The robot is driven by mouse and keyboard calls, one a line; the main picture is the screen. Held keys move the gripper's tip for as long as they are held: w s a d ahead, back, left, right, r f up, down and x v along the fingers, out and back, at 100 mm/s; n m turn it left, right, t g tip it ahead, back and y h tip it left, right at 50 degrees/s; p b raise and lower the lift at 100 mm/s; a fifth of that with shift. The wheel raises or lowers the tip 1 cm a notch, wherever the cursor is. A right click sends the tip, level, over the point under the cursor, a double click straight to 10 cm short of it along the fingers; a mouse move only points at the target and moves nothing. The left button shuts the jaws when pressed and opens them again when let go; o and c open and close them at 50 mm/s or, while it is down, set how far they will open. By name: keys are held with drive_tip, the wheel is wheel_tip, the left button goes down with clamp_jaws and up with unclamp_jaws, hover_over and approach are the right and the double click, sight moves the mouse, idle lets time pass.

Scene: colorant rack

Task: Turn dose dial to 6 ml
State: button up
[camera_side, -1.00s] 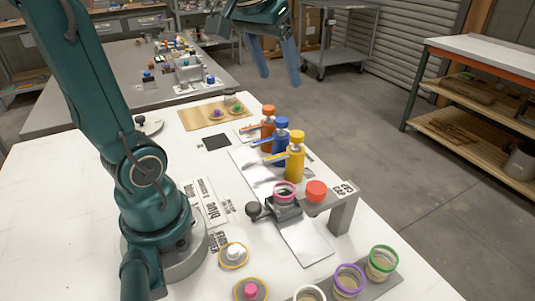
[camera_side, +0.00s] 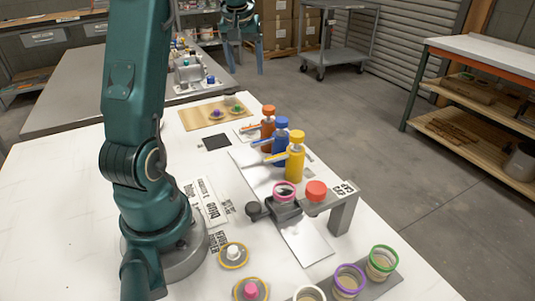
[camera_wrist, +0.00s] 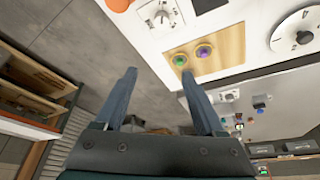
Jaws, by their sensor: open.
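A large round white dial (camera_wrist: 288,34) with a dark centre knob lies on the white table at the upper right of the wrist view. A smaller white dial plate (camera_wrist: 160,16) with a knob shows near the top, beside an orange bottle. I cannot read the markings on either, nor tell which is the dose dial. In the side view my arm hides the large dial. My gripper (camera_side: 244,68) is open and empty, raised beyond the far end of the table. Its two fingers also show spread apart in the wrist view (camera_wrist: 158,74), touching nothing.
A wooden board (camera_side: 211,117) carries a purple and a green knob. Orange (camera_side: 268,122), blue (camera_side: 281,138) and yellow (camera_side: 295,160) pump bottles stand in a row. A red button (camera_side: 316,190) tops a bracket near a pink-rimmed cup (camera_side: 284,191). Coloured-rim jars stand at the front.

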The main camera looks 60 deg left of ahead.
hover_over(250, 124)
drive_tip(key=s+d, duration=0.1)
drive_tip(key=d, duration=0.1)
drive_tip(key=f, duration=1.2)
drive_tip(key=shift+s+d, duration=0.1)
drive_tip(key=shift+s, duration=0.1)
drive_tip(key=shift+x, duration=2.8)
clamp_jaws()
